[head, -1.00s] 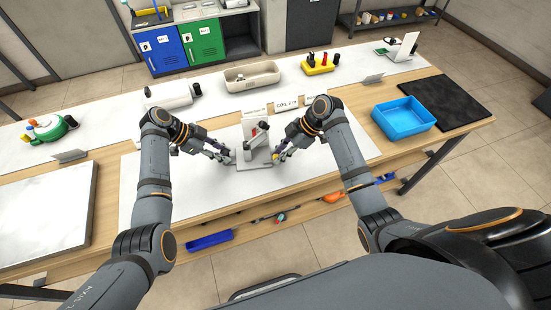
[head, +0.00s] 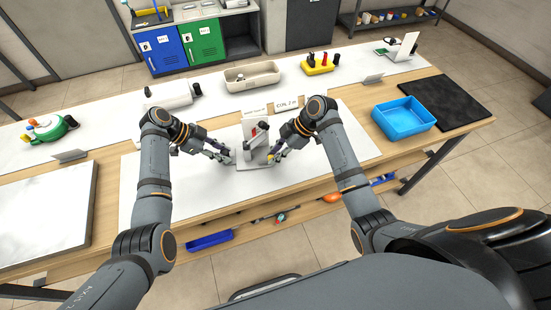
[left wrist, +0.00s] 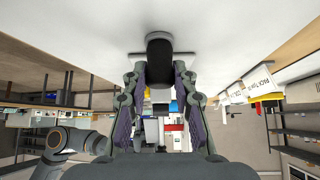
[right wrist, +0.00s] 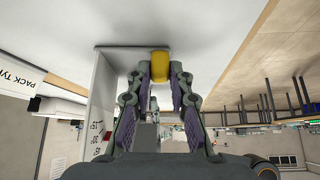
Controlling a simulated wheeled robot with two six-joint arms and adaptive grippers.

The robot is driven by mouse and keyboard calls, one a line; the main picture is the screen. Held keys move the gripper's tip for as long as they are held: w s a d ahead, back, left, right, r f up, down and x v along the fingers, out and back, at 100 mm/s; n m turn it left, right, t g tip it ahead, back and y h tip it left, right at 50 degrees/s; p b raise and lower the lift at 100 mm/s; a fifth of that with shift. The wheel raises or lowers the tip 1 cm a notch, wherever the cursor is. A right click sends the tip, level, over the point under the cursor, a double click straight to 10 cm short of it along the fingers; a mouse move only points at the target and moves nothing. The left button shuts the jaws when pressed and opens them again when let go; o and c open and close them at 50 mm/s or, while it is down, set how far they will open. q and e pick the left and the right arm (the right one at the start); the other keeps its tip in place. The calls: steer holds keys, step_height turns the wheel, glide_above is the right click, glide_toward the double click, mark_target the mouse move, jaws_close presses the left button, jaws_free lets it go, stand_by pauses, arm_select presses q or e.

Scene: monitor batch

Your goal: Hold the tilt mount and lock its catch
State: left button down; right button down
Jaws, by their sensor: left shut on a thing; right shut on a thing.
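The tilt mount stands on a grey base plate (head: 256,166) on the white mat, with a pale upright plate (head: 248,130) and a red part (head: 254,132). My left gripper (head: 230,159) is at its left side, shut on a black rounded grip (left wrist: 159,55), which shows between the fingertips in the left wrist view. My right gripper (head: 274,156) is at its right side, shut on a yellow catch (right wrist: 160,65), seen between the fingertips in the right wrist view. A pale plate with angle marks (right wrist: 100,105) stands beside it there. The fingers partly hide the mount's lower sides.
A blue tray (head: 403,118) and a dark mat (head: 446,102) lie to the right. A beige bin (head: 252,77) and a yellow holder (head: 319,65) stand behind. Small label signs stand just behind the mount. The white mat in front is clear.

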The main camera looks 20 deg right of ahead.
steer(key=shift+a, duration=0.55)
steer(key=c, duration=1.1)
jaws_free()
steer(key=v, duration=1.2)
